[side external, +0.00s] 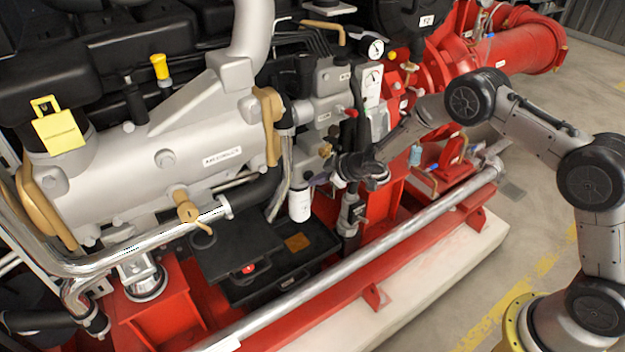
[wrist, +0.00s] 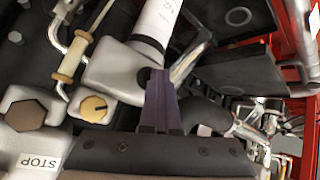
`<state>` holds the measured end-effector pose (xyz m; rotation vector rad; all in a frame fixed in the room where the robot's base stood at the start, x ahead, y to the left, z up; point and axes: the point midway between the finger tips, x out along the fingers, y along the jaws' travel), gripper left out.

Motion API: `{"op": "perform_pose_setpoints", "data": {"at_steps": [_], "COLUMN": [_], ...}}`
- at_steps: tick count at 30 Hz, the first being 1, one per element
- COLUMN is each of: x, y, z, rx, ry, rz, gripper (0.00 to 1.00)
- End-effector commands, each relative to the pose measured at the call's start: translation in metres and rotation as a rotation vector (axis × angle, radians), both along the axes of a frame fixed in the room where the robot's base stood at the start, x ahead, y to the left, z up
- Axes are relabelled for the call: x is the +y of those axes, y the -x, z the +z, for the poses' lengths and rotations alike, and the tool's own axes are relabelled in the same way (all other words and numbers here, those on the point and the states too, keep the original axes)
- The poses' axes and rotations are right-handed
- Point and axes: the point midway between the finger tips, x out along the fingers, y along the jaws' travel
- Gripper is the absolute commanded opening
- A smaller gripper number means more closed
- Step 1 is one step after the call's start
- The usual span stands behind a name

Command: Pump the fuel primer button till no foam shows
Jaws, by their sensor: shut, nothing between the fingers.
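My gripper (wrist: 158,74) is shut and empty, its dark fingers side by side in the wrist view. The fingertips are at the edge of a grey filter head (wrist: 112,68), over a dark spot; I cannot tell if they touch it. A white filter canister (wrist: 157,22) joins this head; it also shows in the side view (side external: 299,204). In the side view, my gripper (side external: 312,180) is beside the engine near the canister's top. The primer button is not clearly seen and may be behind the fingertips. No foam can be made out.
A tan-capped fitting (wrist: 94,105) and a dark hex cap (wrist: 25,109) sit left of the fingers, above a STOP label (wrist: 40,162). A silver pipe (side external: 370,245) runs along the red base. A black tray (side external: 240,250) lies below.

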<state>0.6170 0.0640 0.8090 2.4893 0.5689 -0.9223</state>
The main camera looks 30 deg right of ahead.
Motion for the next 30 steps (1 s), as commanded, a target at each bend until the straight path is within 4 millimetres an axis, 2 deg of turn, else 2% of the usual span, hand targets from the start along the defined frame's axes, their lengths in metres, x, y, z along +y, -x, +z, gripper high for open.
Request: {"op": "perform_pose_setpoints", "data": {"at_steps": [14, 30], "x": [0.001, 0.000], "y": [-0.001, 0.024], "z": [0.003, 0.002], "rx": [-0.007, -0.004], "ry": [-0.002, -0.001], "rz": [0.001, 0.001], "gripper": [0.00, 0.00]}}
